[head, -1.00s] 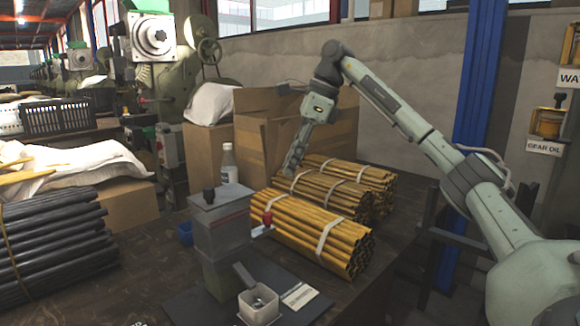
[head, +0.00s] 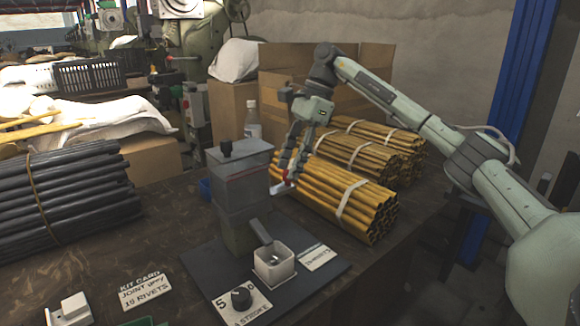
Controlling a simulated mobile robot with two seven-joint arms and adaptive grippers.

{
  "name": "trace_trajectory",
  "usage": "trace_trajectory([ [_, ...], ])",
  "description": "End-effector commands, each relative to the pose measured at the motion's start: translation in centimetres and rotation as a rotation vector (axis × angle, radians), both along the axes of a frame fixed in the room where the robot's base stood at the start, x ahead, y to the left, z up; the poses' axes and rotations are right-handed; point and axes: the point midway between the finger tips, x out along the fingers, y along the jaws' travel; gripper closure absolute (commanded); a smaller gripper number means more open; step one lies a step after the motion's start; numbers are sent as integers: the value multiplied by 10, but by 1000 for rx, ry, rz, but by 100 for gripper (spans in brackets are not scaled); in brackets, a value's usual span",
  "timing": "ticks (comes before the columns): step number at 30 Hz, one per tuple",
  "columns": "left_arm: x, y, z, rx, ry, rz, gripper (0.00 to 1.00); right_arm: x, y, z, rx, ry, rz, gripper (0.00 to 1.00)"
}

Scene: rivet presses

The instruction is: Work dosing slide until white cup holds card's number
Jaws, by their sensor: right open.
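The dosing dispenser (head: 240,180) stands on a dark base plate, with a clear hopper on top. Its slide (head: 278,188) sticks out to the right, with a red knob mostly hidden by my right gripper (head: 286,176). That gripper is open, its fingers pointing down at the knob; I cannot tell whether they touch it. The white cup (head: 273,267) stands under the sloping chute (head: 260,232), with something small and grey inside that I cannot count. The kit card (head: 145,291) at the front left reads 10 rivets. My left gripper is not in view.
A dial (head: 241,297) with a stroke label sits at the plate's front, and a small label (head: 318,257) lies right of the cup. Yellow rod bundles (head: 345,200) lie close behind the gripper. Black rods (head: 60,200) lie left. Table between card and dispenser is clear.

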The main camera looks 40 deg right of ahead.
Motion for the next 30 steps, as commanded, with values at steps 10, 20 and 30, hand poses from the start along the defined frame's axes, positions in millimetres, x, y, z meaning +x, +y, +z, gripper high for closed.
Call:
trace_trajectory([
  [10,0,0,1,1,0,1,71,0,3,-8,0,-1,-1,59],
  [20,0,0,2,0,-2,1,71,0,3,-8,0,0,-2,95],
  [30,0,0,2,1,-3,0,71,0,3,-8,0,0,-2,100],
])
